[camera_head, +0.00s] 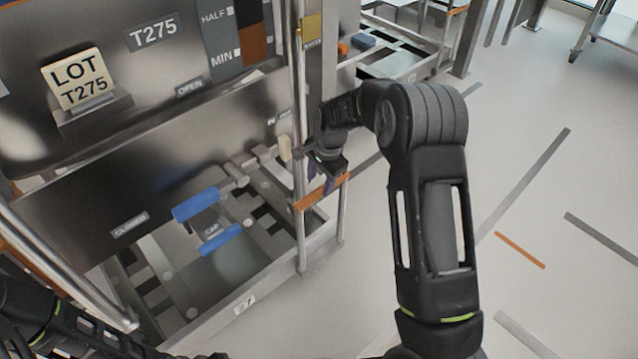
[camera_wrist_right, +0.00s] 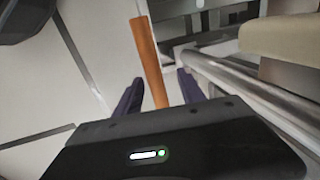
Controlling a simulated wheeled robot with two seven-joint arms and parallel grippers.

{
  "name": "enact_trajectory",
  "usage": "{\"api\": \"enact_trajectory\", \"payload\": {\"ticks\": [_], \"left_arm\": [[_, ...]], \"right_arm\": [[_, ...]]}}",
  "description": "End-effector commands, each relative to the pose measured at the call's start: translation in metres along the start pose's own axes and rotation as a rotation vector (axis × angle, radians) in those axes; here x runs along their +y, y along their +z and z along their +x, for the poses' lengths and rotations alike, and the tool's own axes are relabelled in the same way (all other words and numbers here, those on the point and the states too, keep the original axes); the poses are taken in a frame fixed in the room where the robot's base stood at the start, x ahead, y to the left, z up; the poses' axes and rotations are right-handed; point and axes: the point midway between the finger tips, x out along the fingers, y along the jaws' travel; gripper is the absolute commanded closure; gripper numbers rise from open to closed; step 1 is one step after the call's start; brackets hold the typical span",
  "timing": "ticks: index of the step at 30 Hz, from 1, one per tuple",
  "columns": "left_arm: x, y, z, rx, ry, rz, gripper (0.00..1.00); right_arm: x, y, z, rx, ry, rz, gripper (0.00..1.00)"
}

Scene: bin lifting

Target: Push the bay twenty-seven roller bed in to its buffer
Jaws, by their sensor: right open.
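The roller bed (camera_head: 205,317) is a low grey metal frame under the steel cabinet at left, with a small tag ending in 7 on its front rim. Two blue-sleeved bars (camera_head: 196,203) lie over it. My right gripper (camera_head: 321,176) is open beside the bed's right-hand upright posts, just above an orange crossbar (camera_head: 322,191). In the right wrist view its dark fingers (camera_wrist_right: 158,92) stand apart, with an orange bar (camera_wrist_right: 147,55) between them in the picture; contact cannot be told. My left arm shows at the lower left; its gripper is not seen.
The steel cabinet carries a LOT T275 card (camera_head: 78,80). Another metal frame with trays (camera_head: 385,62) stands behind at the top. Open floor with grey and orange strips lies to the right. A pale block (camera_wrist_right: 285,40) sits near the metal rail in the wrist view.

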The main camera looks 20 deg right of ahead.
Motion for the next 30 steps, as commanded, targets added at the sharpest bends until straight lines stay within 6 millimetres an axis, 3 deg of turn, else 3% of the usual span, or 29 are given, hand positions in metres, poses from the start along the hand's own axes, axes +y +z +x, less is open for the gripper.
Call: {"api": "enact_trajectory", "payload": {"ticks": [3, 7, 18, 23, 30], "left_arm": [[0.004, 0.001, -0.007, -0.003, 0.001, 0.002, 0.36], [0.005, 0.002, -0.010, -0.004, 0.002, 0.003, 0.36], [0.005, 0.001, -0.011, -0.003, 0.001, 0.003, 0.36], [0.004, 0.001, -0.008, -0.003, 0.001, 0.002, 0.36], [-0.002, 0.000, 0.004, 0.001, 0.000, 0.001, 0.36]], "right_arm": [[0.000, -0.001, -0.025, 0.001, -0.001, 0.000, 0.53], [0.001, -0.001, -0.041, 0.001, 0.001, 0.001, 0.53], [0.003, -0.001, -0.048, 0.001, 0.003, 0.001, 0.53], [0.007, -0.007, -0.044, 0.002, 0.007, 0.014, 0.66], [0.034, -0.041, -0.032, 0.007, 0.009, 0.095, 0.86]]}}
